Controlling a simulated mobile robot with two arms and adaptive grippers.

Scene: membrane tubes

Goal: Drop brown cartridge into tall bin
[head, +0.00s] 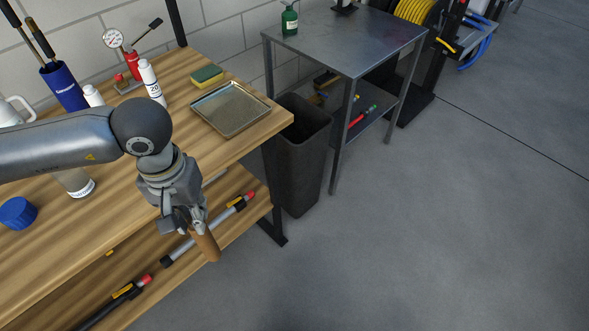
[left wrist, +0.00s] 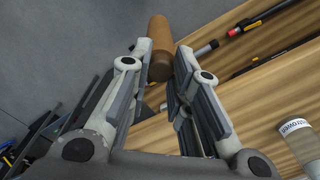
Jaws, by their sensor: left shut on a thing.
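The brown cartridge (head: 206,243) is a plain cylinder. It hangs tilted below my left gripper (head: 190,220), which is shut on one end of it. In the left wrist view the cartridge (left wrist: 160,42) sticks out beyond the fingertips of my left gripper (left wrist: 160,75). In the head view it is in front of the workbench edge, over the lower shelf's front edge. The tall bin (head: 298,165) is dark, open-topped and stands on the floor, right of and farther than the gripper. The bin's inside is mostly dark. My right gripper is not in view.
The wooden workbench (head: 215,155) carries a metal tray (head: 232,110), a sponge (head: 207,76), bottles and a blue cap (head: 18,212). Its lower shelf holds red-tipped tubes (head: 215,228). A grey metal table (head: 345,40) stands right of the bin. The floor at right is clear.

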